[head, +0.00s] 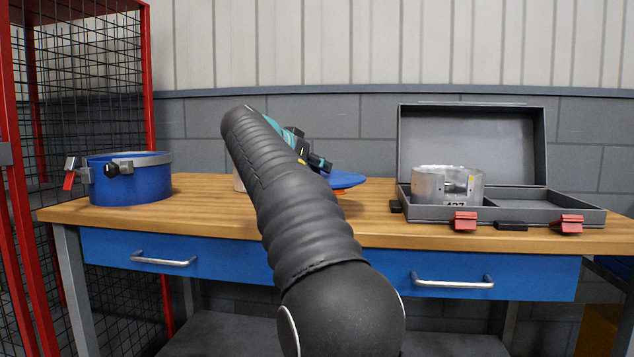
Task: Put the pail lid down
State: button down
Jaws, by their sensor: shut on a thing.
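The pail lid (345,180) is a blue disc, seen nearly edge-on above the middle of the workbench. My gripper (322,163) is shut on it, mostly hidden behind my black-sleeved arm. The arm also hides the left part of the lid. I cannot tell whether the lid touches the bench top or hangs just above it. A blue pail (130,184) stands on the left of the bench, apart from the gripper. It has a grey band round its rim and a black and red latch at its left.
An open grey case (548,205) with red latches holds a silver metal part (446,186) at the right of the wooden workbench (375,222). A beige object (238,181) is mostly hidden behind my arm. Bare bench top lies between pail and arm. A red mesh cage (148,60) stands left.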

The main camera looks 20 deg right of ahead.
jog(key=shift+f+b, duration=0.55)
jog(key=shift+f, duration=1.3)
jog(key=shift+f+b, duration=0.5)
jog(key=shift+f, duration=0.15)
jog(key=c, duration=0.9)
grip_release()
jog(key=shift+r, duration=0.3)
jog(key=v, duration=0.4)
jog(key=p+v, duration=0.1)
jog(key=v, duration=0.7)
jog(key=shift+r+p, duration=0.35)
jog(key=shift+p, duration=0.05)
